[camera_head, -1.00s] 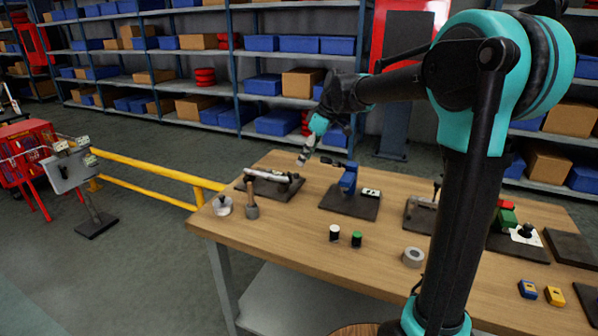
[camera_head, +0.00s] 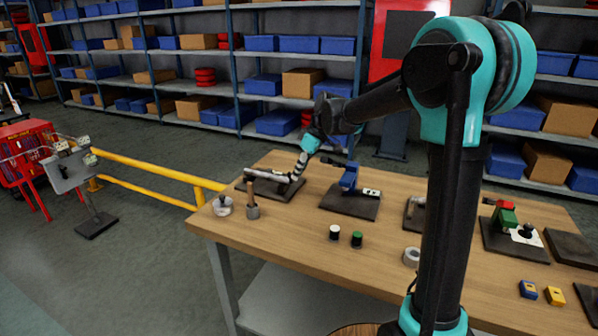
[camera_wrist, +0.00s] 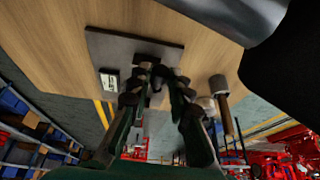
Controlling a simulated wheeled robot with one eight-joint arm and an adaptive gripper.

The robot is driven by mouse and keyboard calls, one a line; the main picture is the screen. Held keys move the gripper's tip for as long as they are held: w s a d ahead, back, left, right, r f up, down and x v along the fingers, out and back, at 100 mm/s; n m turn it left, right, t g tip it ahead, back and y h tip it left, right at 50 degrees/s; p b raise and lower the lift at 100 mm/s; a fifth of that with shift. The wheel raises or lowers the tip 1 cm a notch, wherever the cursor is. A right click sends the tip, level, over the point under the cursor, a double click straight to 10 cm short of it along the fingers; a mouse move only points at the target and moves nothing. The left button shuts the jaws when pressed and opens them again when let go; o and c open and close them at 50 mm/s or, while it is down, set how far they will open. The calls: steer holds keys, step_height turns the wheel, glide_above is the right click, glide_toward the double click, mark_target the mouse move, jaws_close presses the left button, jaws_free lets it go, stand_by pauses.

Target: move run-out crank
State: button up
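The task's crank appears to be the pale rod-like part (camera_head: 262,174) on the leftmost dark plate (camera_head: 272,190) on the bench; its exact shape is too small to tell. My gripper (camera_head: 294,177) reaches down at the right end of that part, over the plate. In the wrist view, my gripper's two fingers (camera_wrist: 161,72) stand apart over the dark plate (camera_wrist: 115,48). A dark and grey part (camera_wrist: 156,88) shows between them, partly hidden by the fingers. Whether the fingers touch it cannot be told. A small white label (camera_wrist: 109,83) lies on the plate.
A wooden-handled tool (camera_head: 252,207) and a round pale piece (camera_head: 222,206) stand in front of the plate. A blue fixture (camera_head: 348,178) on another plate stands close to the right. White-topped and green-topped cylinders (camera_head: 356,239) stand nearer.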

jaws_close()
steer(key=shift+w, duration=0.1)
steer(key=shift+w+d+r+m+g+y, duration=0.1)
steer(key=shift+w+d+m+g+y, duration=0.15)
steer(key=shift+w+g+y, duration=0.55)
steer(key=shift+w+d+m+g+y, duration=0.1)
steer(key=shift+w+d+m+g, duration=0.25)
steer(key=shift+g, duration=0.95)
steer(key=shift+a, duration=0.15)
steer(key=o, duration=0.6)
jaws_free()
steer(key=shift+w, duration=0.1)
